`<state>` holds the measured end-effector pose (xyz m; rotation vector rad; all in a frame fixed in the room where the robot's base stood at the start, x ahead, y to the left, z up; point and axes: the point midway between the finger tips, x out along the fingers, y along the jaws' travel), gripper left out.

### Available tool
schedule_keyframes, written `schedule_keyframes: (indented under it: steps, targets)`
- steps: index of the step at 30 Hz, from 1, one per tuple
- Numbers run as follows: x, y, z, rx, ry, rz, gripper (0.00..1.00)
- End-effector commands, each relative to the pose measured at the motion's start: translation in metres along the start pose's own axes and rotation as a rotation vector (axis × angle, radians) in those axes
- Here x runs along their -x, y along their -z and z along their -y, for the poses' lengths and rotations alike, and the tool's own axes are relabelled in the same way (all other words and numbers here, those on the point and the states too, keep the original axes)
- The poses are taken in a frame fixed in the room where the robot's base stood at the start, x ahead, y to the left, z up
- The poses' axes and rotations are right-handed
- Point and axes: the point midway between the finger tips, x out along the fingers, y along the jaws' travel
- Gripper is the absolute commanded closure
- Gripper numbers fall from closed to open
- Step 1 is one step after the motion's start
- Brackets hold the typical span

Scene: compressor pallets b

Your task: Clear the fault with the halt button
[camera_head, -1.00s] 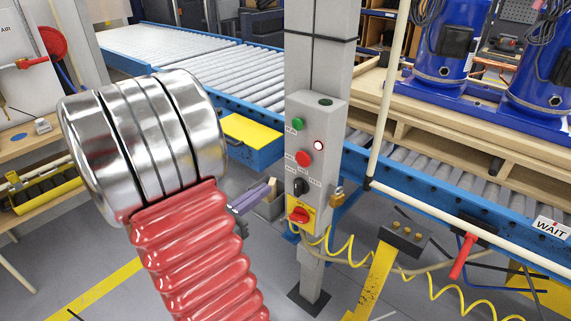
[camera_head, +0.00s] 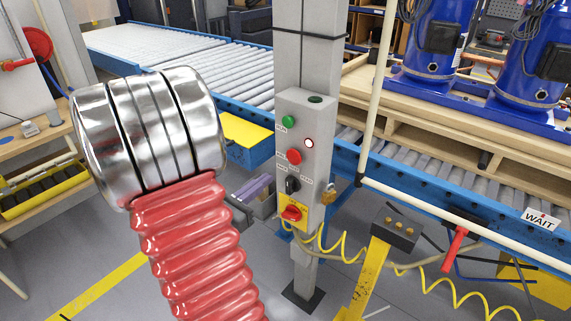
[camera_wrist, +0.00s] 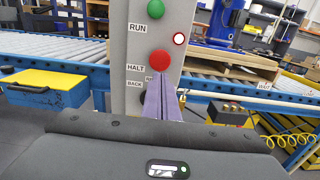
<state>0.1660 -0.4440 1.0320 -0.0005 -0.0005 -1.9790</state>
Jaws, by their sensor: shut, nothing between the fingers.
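The halt button (camera_head: 294,156) is a red round button on the front of a grey control box on a post. In the wrist view the halt button (camera_wrist: 134,62) sits above the HALT label and looks undepressed, though its depth is hard to judge. My gripper (camera_head: 270,181) shows left of the box, partly hidden behind my arm. Its purple fingers (camera_wrist: 161,80) are shut and empty. In the wrist view their tips appear below and right of the halt button, apart from it, covering part of the selector below.
The box also carries a green run button (camera_head: 288,121), a white lamp with red rim (camera_head: 309,143), a black selector (camera_head: 292,185), a red-on-yellow switch (camera_head: 292,213) and a padlock (camera_head: 329,193). A white rail (camera_head: 450,220) and roller conveyor (camera_head: 420,165) lie right.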

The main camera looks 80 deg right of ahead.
Motion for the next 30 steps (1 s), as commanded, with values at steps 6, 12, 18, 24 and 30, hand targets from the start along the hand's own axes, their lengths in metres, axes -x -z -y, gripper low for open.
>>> schedule_keyframes:
  steps: [6, 12, 18, 24, 30]
  targets:
    - [-0.025, 0.0, 0.001, 0.0, 0.003, -0.001, 1.0]
    - [-0.047, 0.0, 0.001, 0.0, 0.003, -0.001, 1.0]
    - [-0.071, 0.001, 0.001, 0.0, 0.004, -0.001, 1.0]
    - [-0.091, 0.0, 0.001, 0.0, 0.003, 0.0, 1.0]
    - [-0.1, 0.0, 0.001, 0.0, 0.001, 0.0, 1.0]
